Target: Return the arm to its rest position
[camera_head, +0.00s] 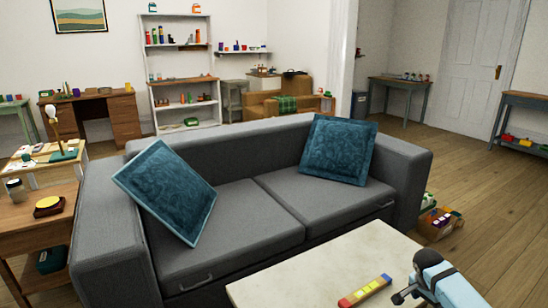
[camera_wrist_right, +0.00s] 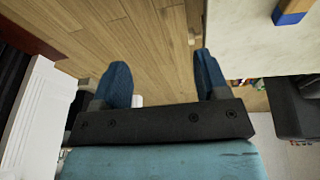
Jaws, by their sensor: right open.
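My right arm (camera_head: 446,280) shows in the head view at the lower right, at the front right of the pale table. In the right wrist view my right gripper (camera_wrist_right: 162,61) is open, its two blue fingers spread wide. Nothing is between the fingers; plank floor shows behind them. My left arm and gripper are in neither view.
The pale table (camera_head: 290,280) bears a multicoloured bar (camera_head: 365,290), whose blue end (camera_wrist_right: 289,18) shows in the wrist view. A grey sofa (camera_head: 250,215) with two teal cushions stands behind. A white moulded structure (camera_wrist_right: 40,110) is at the wrist view's left. Floor is open rightwards.

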